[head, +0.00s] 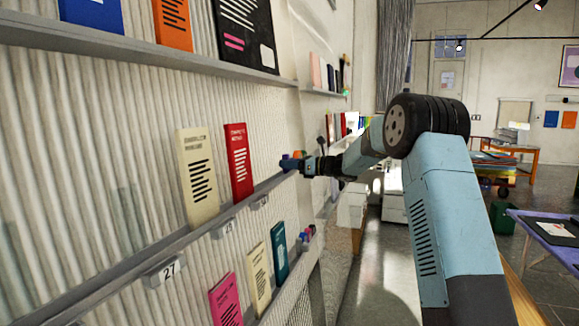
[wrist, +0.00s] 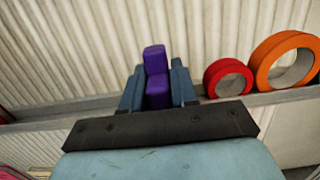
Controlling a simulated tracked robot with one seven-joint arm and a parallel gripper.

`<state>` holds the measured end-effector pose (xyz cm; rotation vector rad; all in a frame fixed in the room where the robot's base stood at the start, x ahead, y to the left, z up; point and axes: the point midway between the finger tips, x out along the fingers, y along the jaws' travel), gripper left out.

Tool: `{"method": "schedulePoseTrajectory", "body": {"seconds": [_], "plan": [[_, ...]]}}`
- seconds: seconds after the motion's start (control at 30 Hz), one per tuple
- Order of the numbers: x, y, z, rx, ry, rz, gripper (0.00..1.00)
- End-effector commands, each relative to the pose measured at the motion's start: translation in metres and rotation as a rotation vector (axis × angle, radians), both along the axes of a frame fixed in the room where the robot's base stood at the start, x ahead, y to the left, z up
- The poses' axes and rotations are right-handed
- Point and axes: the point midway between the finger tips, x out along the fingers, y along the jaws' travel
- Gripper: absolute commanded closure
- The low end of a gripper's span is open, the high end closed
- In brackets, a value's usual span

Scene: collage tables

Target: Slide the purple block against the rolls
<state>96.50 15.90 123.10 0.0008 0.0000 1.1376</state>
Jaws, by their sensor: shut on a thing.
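My gripper (wrist: 157,84) is shut on the purple block (wrist: 154,58), which stands up between its two blue-grey fingers at the shelf ledge. Part of the block's sides is hidden by the fingers. The red roll (wrist: 211,77) lies just right of the gripper in the wrist view, with a small gap between the block and the roll. The orange roll (wrist: 257,66), larger, is right of the red one, close to it. In the head view my gripper (head: 290,163) is small, at the far end of the ledge; I cannot make out the block's contact there.
The narrow ledge (head: 130,258) runs along the ribbed wall. A cream booklet (head: 197,177) and a red booklet (head: 239,160) stand on it, nearer than my gripper. A lower shelf holds more booklets, including a teal one (head: 280,250). A shelf with books runs above.

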Motion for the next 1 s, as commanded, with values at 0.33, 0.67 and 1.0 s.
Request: {"method": "schedulePoseTrajectory", "body": {"seconds": [0.33, 0.67, 1.0], "plan": [[0.0, 0.001, 0.0, -0.001, 0.0, 0.001, 0.61], [0.0, 0.0, 0.0, -0.001, 0.0, 0.0, 0.51], [-0.015, -0.035, 0.0, 0.0, 0.001, -0.005, 0.51]]}}
